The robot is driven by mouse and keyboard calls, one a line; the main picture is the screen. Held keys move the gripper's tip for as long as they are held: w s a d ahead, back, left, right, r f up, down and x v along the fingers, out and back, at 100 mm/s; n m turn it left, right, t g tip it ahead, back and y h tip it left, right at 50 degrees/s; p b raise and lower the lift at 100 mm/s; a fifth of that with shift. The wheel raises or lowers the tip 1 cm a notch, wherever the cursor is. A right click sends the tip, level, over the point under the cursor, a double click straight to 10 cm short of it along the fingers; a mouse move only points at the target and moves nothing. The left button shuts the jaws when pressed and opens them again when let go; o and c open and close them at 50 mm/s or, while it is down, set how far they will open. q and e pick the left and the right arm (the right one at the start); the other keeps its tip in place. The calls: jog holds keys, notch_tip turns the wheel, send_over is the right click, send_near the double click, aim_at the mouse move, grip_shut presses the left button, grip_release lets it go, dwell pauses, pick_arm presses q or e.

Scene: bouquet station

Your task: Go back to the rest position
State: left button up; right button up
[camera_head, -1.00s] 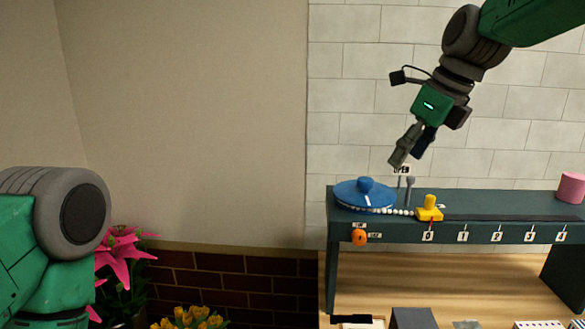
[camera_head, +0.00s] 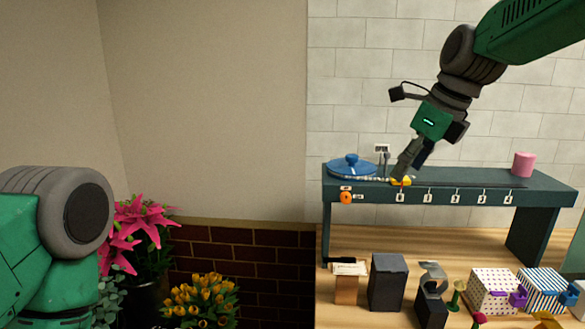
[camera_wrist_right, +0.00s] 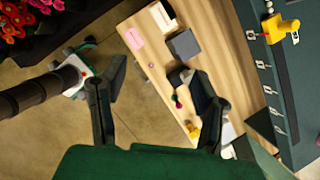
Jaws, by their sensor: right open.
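My right gripper (camera_head: 406,168) hangs from the upper right in the head view, its fingers angled down. In that view its tips overlap the area by the yellow slider (camera_head: 401,182) on the dark green shelf. I cannot tell the gap in depth. In the right wrist view the two fingers (camera_wrist_right: 158,112) stand wide apart with nothing between them. The yellow slider (camera_wrist_right: 283,27) shows at the upper right there, away from the fingers. Part of my left arm shows at the left edge of the head view; its gripper is out of frame.
The dark green shelf (camera_head: 460,196) carries a blue disc (camera_head: 350,167) and pink cylinder (camera_head: 524,164). Below, the wooden table (camera_head: 380,237) holds a grey box (camera_head: 387,282) and patterned boxes. Pink flowers (camera_head: 140,228) and yellow tulips (camera_head: 201,299) stand left.

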jog(key=s+d+f+n+g+h+b, duration=0.1)
jog(key=s+f+n+b, duration=0.25)
jog(key=f, duration=1.05)
jog(key=s+d+f+n+b, duration=0.2)
jog(key=f+n, duration=0.2)
jog(key=f, duration=0.9)
jog(key=s+d+f+n+g+h+b, duration=0.1)
jog(key=s+f+n+b, duration=0.25)
jog(key=f, duration=1.05)
pick_arm(q)
notch_tip(320, 180, down, 19)
jog(key=b, duration=0.9)
jog(key=shift+w+r, duration=0.15)
jog(key=shift+w, duration=0.2)
pick_arm(e)
jog(key=s+d+f+n, duration=0.1)
jog(key=s+f+n, duration=0.7)
jog(key=s+f, duration=0.4)
jog(key=s+d+f+n+g, duration=0.1)
jog(key=s+f+n, duration=0.8)
jog(key=s, duration=0.8)
notch_tip(320, 180, down, 4)
jog(key=shift+d+r+h, duration=0.25)
jog(key=shift+d+h, duration=0.05)
pick_arm(q)
jog(key=shift+c, duration=0.2)
